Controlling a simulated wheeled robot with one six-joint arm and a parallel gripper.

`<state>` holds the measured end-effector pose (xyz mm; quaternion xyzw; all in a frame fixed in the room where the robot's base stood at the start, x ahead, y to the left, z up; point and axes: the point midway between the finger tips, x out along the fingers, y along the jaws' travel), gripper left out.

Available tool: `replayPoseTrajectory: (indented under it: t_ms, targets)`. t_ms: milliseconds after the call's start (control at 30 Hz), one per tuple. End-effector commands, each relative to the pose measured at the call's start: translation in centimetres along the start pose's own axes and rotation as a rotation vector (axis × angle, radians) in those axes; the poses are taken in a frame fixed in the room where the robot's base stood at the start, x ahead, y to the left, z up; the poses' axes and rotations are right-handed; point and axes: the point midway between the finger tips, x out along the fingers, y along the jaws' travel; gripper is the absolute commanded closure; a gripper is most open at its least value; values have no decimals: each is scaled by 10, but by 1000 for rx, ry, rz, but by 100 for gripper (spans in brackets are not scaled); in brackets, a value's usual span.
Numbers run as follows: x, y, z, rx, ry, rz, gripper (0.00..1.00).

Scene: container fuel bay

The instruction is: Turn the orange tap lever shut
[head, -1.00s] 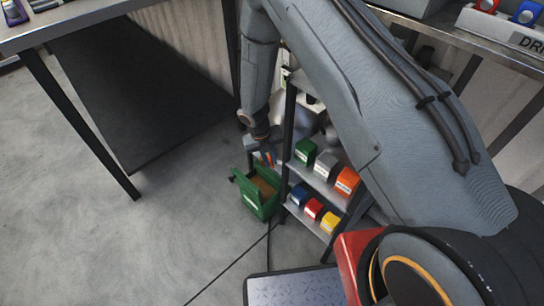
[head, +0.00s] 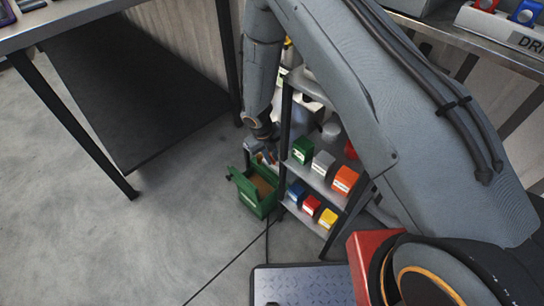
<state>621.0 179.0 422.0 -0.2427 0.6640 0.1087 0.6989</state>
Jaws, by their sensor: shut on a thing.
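My gripper (head: 266,156) is low at the left side of a small shelf rack, just above and behind a green open bin. Its fingers are small in view and partly hidden by my wrist. They are shut on a small orange piece, which looks like the orange tap lever (head: 261,158). Only a little of the lever shows, so its angle cannot be told. The tap's body is hidden behind my wrist and the rack.
The green bin (head: 243,186) stands on the floor with brown contents. The rack (head: 307,222) holds several boxes: green (head: 302,150), grey (head: 322,164), orange (head: 344,180), blue, red and yellow. A workbench (head: 75,30) stands at the left.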

Motion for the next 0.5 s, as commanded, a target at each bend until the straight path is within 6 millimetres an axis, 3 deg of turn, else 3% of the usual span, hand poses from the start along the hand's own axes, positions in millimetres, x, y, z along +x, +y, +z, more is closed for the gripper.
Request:
replayPoseTrajectory:
  t_ms: [33, 133, 500]
  targets:
    - [1, -1, -2, 1, 5, -1, 81]
    - [0, -1, -2, 1, 4, -1, 67]
    - [-7, 0, 0, 1, 0, -1, 67]
